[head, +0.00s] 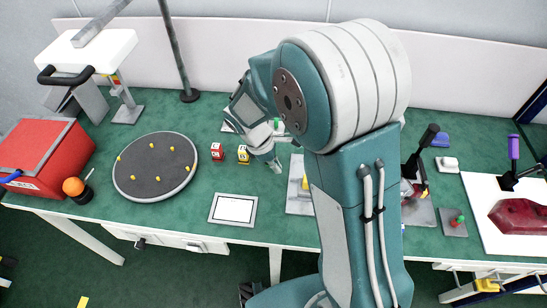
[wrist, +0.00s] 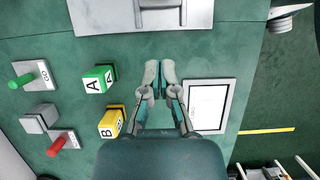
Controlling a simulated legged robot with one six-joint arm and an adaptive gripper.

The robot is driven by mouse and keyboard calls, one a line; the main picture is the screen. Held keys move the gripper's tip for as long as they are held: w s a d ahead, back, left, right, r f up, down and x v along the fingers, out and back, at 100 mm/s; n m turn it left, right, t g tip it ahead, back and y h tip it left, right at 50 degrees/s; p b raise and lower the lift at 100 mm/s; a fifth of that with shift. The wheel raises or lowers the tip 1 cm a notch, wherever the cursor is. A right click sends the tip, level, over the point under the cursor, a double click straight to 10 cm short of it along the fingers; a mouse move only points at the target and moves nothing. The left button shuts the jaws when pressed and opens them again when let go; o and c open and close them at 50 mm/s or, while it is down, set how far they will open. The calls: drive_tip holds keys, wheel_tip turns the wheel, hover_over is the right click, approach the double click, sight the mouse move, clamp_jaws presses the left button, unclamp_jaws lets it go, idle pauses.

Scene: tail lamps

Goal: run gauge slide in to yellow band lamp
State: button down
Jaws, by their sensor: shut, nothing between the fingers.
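My gripper (wrist: 159,68) is shut and empty over the green bench top. In the head view it (head: 276,166) hangs just right of two lettered cubes, beside my own arm. A grey plate (head: 296,205) with a yellow part stands to its right, partly hidden by my arm; its edge also shows at the top of the wrist view (wrist: 90,18). I cannot tell whether this is the gauge slide. A dark red lamp-like body (head: 522,218) lies on a white board at the far right. No yellow band is clear on it, and I cannot identify the yellow band lamp.
Two lettered cubes (wrist: 98,79) (wrist: 111,122) and plates with green (wrist: 22,80) and red (wrist: 57,145) knobs lie near my gripper. A framed white sheet (head: 233,209) is at the front edge. A round pegged disc (head: 155,166) and red box (head: 42,157) stand left.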

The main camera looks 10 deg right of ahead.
sight(300, 185)
drive_tip(key=x, duration=0.4)
drive_tip(key=shift+s+d+f, duration=0.1)
drive_tip(key=shift+f, duration=0.15)
drive_tip(key=d, duration=0.1)
drive_tip(key=s+d, duration=0.1)
drive_tip(key=d, duration=0.1)
drive_tip(key=shift+r, duration=0.1)
drive_tip(key=shift+d, duration=0.3)
drive_tip(key=shift+a, duration=0.1)
